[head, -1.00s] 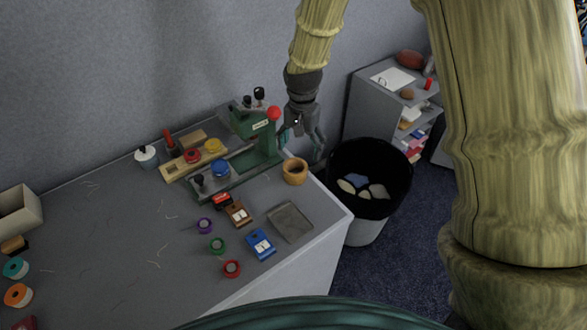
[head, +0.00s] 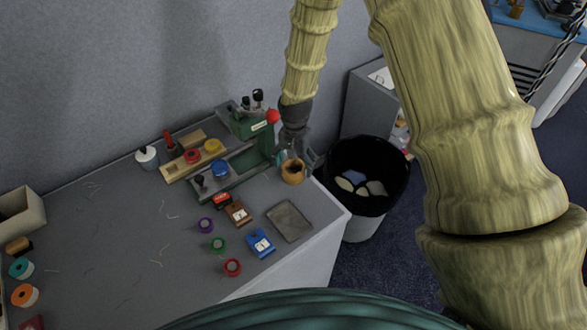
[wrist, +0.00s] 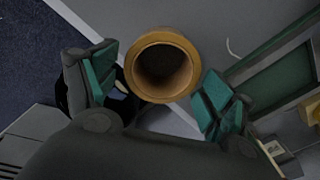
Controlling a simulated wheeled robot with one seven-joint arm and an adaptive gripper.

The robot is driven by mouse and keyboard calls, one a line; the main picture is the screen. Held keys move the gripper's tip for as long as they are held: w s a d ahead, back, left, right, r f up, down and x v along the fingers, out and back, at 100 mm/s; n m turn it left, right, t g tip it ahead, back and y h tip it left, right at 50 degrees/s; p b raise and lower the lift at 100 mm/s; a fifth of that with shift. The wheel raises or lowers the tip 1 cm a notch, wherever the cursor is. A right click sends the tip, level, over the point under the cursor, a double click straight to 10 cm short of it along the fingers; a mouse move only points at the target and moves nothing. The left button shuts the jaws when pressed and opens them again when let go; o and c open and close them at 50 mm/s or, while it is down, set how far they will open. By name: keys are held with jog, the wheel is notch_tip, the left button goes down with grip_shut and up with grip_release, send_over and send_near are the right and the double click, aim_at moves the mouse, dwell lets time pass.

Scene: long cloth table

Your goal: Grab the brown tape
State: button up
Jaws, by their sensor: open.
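The brown tape (head: 293,174) is a thick tan-brown ring on the grey table near its right edge, in front of the green machine. In the wrist view the tape (wrist: 162,40) shows its round opening facing the camera. My gripper (head: 295,158) is right above and behind the tape in the head view. In the wrist view my gripper (wrist: 158,78) has its teal-padded fingers spread, one on each side of the ring. It is open and holds nothing. I cannot tell whether a finger touches the ring.
The green machine (head: 246,160) with levers stands close to the left of my gripper. A black-lined bin (head: 368,165) stands off the table's right edge. A grey tray (head: 289,221), a blue dispenser (head: 261,243) and small tape rolls lie in front. The table's left-middle is mostly clear.

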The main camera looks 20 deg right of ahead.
jog(key=shift+f, duration=0.85)
jog(key=c, duration=1.1)
jog(key=shift+r, duration=0.15)
